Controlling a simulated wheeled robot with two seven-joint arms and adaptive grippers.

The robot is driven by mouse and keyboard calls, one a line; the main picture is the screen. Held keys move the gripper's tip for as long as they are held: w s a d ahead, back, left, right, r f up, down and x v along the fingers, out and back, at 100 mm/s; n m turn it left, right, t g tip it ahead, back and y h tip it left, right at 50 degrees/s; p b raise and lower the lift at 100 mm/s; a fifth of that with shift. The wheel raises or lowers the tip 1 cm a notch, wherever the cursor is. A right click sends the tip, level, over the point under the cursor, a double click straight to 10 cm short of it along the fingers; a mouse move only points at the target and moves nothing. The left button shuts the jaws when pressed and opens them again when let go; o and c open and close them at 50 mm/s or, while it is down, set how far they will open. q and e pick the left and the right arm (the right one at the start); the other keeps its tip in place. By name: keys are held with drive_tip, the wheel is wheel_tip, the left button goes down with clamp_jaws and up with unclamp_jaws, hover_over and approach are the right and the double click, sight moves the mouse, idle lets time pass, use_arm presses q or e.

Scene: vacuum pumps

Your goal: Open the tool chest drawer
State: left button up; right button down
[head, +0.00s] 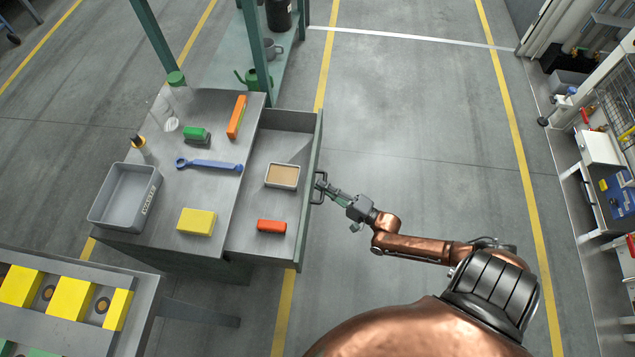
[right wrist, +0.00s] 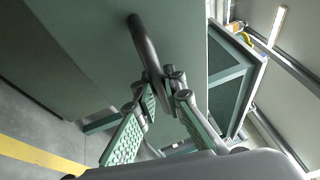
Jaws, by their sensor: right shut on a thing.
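The tool chest (head: 216,107) stands left of centre in the head view, with its top cluttered. My right gripper (head: 322,186) is at the drawer's front, shut on the dark bar handle (head: 319,188). In the right wrist view the handle (right wrist: 146,50) runs down between the two green-padded fingers (right wrist: 156,100), against the green drawer front (right wrist: 85,40). My left gripper is not in view.
On the chest top are a grey bin (head: 125,196), a yellow block (head: 197,222), a blue wrench (head: 209,164), an orange block (head: 237,117) and a clear bottle. A table with yellow blocks (head: 70,303) stands at lower left. Clear floor (head: 420,120) lies right of the drawer.

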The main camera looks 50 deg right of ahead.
drive_tip(key=shift+s+d, duration=0.45)
drive_tip(key=shift+s, duration=0.1)
drive_tip(key=c, duration=2.3)
unclamp_jaws()
drive_tip(key=shift+o, duration=0.2)
drive_tip(key=v, duration=1.2)
drive_tip(key=shift+w, duration=0.1)
